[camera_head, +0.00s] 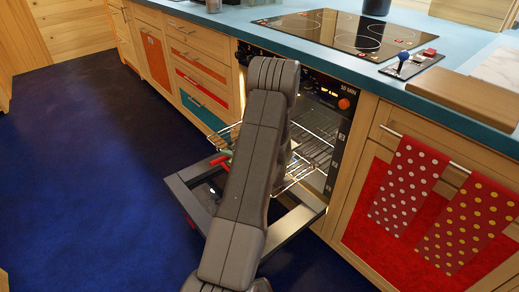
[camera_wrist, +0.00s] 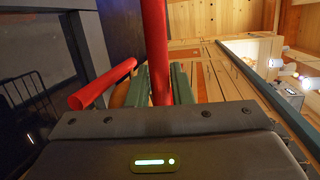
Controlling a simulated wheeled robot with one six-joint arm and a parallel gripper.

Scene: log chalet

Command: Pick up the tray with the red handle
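A red handle (camera_wrist: 156,50) stands upright in the wrist view, between the two green fingers of my gripper (camera_wrist: 160,86). A second red bar (camera_wrist: 105,83) slants off to its left. The fingers look close to the upright bar on both sides, but I cannot tell whether they press on it. In the head view, a bit of red handle (camera_head: 223,159) shows just left of my arm, in front of the open oven. My arm hides most of the gripper and any tray there.
The oven door (camera_head: 296,222) is folded down and wire racks (camera_head: 318,140) stick out of the lit oven. A cooktop (camera_head: 345,31) is on the blue counter. Dotted towels (camera_head: 408,182) hang at right. The dark blue floor at left is clear.

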